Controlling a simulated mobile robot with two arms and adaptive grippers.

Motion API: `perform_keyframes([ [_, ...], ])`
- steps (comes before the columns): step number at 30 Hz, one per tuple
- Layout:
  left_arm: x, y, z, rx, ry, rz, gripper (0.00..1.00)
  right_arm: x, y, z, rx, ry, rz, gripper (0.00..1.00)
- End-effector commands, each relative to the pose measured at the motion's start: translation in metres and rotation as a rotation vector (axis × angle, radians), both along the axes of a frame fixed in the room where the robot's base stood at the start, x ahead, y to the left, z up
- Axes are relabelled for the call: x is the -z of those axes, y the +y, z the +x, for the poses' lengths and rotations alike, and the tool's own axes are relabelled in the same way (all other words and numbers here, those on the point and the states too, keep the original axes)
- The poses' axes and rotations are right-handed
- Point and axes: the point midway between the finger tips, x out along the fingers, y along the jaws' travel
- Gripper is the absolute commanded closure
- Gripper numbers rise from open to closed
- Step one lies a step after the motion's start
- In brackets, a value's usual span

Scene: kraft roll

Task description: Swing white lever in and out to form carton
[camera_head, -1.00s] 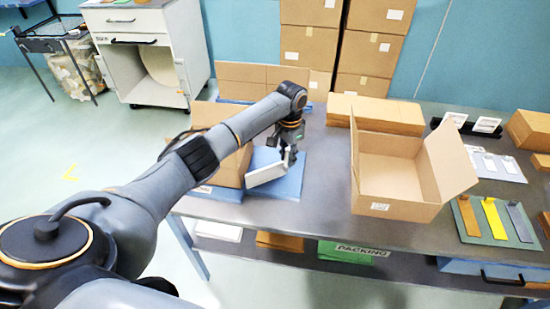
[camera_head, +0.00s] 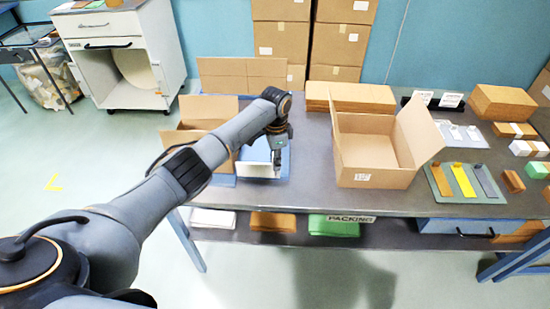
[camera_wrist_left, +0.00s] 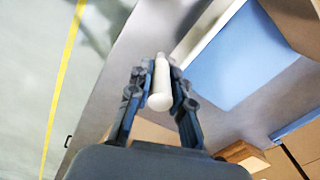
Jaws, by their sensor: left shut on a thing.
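My left gripper (camera_head: 277,168) is at the front part of a blue base plate (camera_head: 284,160) on the table. In the left wrist view its fingers (camera_wrist_left: 160,92) are closed around the white lever's rounded handle (camera_wrist_left: 160,98). In the head view a white piece of the lever (camera_head: 255,169) shows just left of the fingers. A brown carton (camera_head: 205,107) stands open to the left, partly hidden behind my left arm. My right gripper is not in view.
A large open carton (camera_head: 372,178) stands to the right on the grey table. Flat cardboard stacks (camera_head: 350,96) lie behind it. Coloured strips on a mat (camera_head: 440,180) lie farther right. Bare table (camera_head: 312,165) separates the blue plate from the large carton.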

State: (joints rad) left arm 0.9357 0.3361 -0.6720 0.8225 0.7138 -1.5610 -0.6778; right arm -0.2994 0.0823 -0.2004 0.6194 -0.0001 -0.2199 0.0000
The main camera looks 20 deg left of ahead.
Motion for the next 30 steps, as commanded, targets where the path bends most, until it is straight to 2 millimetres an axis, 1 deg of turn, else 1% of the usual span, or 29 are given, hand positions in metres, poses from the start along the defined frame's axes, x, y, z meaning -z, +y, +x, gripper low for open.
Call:
perform_keyframes([
  [14,0.0015,0.0002,-0.0021,-0.003,0.006,0.0,1.0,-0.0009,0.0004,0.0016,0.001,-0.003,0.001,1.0],
  [15,0.0016,0.0002,-0.0023,-0.003,0.007,0.001,0.76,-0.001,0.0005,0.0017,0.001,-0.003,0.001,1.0],
  [18,0.0016,0.0003,-0.0022,-0.003,0.007,0.001,0.57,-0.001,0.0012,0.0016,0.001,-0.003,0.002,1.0],
  [26,0.0006,0.0004,-0.0011,-0.002,0.003,0.0,0.57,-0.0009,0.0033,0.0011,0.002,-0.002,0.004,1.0],
  [30,-0.007,0.0005,-0.0003,-0.002,0.0,0.0,0.57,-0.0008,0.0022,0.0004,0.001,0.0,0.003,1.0],
])
